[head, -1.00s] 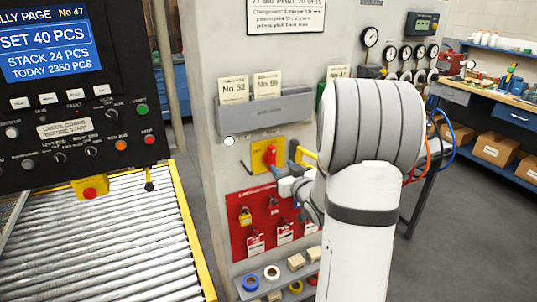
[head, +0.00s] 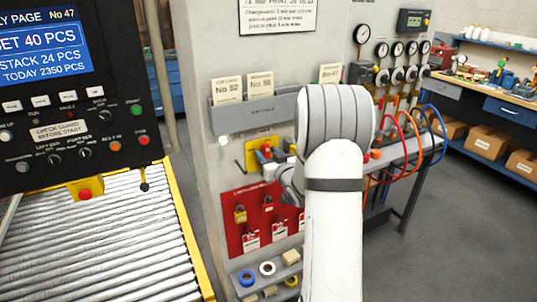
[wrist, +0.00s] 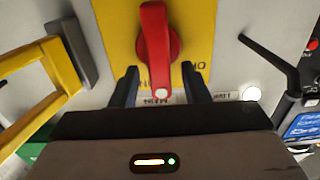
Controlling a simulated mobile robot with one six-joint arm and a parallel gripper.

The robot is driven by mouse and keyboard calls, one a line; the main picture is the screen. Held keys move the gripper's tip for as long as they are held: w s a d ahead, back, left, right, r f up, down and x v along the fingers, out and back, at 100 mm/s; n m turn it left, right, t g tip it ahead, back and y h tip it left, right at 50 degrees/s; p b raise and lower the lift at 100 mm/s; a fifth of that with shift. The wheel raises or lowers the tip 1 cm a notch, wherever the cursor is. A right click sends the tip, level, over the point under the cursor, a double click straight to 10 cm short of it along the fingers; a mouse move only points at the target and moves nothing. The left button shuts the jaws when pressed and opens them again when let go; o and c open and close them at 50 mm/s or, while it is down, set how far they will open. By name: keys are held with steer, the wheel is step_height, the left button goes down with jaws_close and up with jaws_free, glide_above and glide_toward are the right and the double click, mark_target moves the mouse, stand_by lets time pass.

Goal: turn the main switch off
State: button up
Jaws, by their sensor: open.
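The main switch is a red lever handle (wrist: 156,45) on a round red base, mounted on a yellow plate (wrist: 198,28). In the wrist view the handle runs downward, and its lower tip lies between the two dark fingers of my gripper (wrist: 160,88). My gripper is open, with a gap on each side of the handle; I cannot tell whether it touches it.
A black hooked rod (wrist: 270,55) and a yellow bar handle (wrist: 30,95) flank the plate in the wrist view. Below it in the head view is a red lockout board (head: 262,222) with padlocks and tags; above it is a grey card holder (head: 232,116).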

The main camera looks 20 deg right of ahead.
steer(key=shift+s, duration=0.1)
jaws_close()
steer(key=shift+f, duration=0.1)
